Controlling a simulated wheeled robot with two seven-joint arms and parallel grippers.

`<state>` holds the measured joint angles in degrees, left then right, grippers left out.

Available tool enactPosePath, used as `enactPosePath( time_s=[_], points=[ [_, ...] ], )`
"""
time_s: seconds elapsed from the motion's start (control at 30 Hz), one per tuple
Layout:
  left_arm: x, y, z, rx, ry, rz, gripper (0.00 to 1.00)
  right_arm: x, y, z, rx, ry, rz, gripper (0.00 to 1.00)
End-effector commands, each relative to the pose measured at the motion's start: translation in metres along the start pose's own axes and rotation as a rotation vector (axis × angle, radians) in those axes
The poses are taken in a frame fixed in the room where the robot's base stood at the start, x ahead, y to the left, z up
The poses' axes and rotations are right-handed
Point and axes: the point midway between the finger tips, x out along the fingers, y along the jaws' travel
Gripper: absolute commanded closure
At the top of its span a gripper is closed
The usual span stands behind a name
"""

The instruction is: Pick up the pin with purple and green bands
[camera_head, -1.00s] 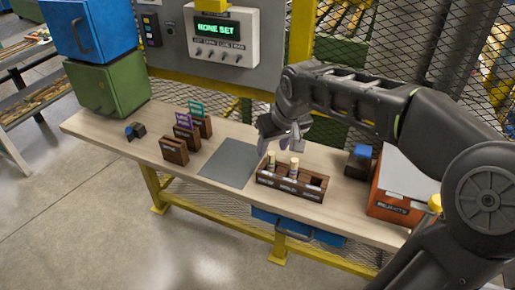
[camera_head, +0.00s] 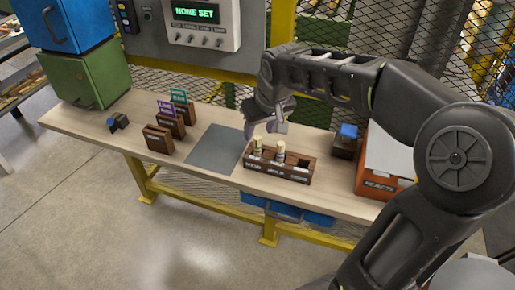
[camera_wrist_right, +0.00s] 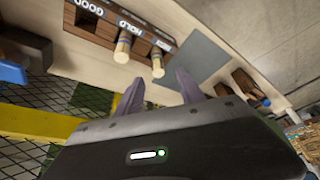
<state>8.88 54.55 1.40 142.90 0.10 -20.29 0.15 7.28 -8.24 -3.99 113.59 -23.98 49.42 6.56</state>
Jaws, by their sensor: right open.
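Two pale turned pins stand in a dark wooden tray (camera_head: 263,171) with labelled compartments: a left pin (camera_head: 257,147) and a middle pin (camera_head: 279,153). Their band colours are too small to tell. In the right wrist view the tray (camera_wrist_right: 103,29) shows the middle pin (camera_wrist_right: 122,48) beside the HOLD label and the other pin (camera_wrist_right: 157,64) to its right. My right gripper (camera_head: 266,127) is open and empty, just behind and above the tray. Its spread fingers (camera_wrist_right: 160,90) point towards the pins without touching them. My left gripper is not in view.
A grey mat (camera_head: 214,149) lies left of the tray. Small wooden holders (camera_head: 158,139) with purple and green signs stand further left. A blue-topped block (camera_head: 346,139) and an orange bin (camera_head: 372,184) are at the right. Wire fencing (camera_head: 370,40) runs behind the bench.

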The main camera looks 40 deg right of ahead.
Motion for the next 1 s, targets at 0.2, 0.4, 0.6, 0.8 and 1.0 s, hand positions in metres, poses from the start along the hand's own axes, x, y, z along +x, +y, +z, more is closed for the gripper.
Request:
enactPosePath(
  time_s=[0.2, 0.4, 0.6, 0.8, 1.0],
  points=[
    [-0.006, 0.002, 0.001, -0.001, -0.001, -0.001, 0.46, 0.014, 0.001, 0.001, 0.000, -0.005, 0.000, 0.55],
    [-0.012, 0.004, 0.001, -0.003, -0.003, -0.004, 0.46, 0.044, 0.003, 0.001, -0.001, -0.003, 0.000, 0.55],
    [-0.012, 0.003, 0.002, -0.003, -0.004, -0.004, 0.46, 0.052, 0.003, 0.001, 0.000, 0.000, 0.000, 0.55],
    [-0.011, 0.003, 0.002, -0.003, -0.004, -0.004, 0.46, 0.052, 0.003, 0.001, 0.000, 0.000, 0.000, 0.55],
    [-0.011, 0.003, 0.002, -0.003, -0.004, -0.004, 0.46, 0.052, 0.003, 0.001, 0.000, 0.000, 0.000, 0.55]
  ],
)
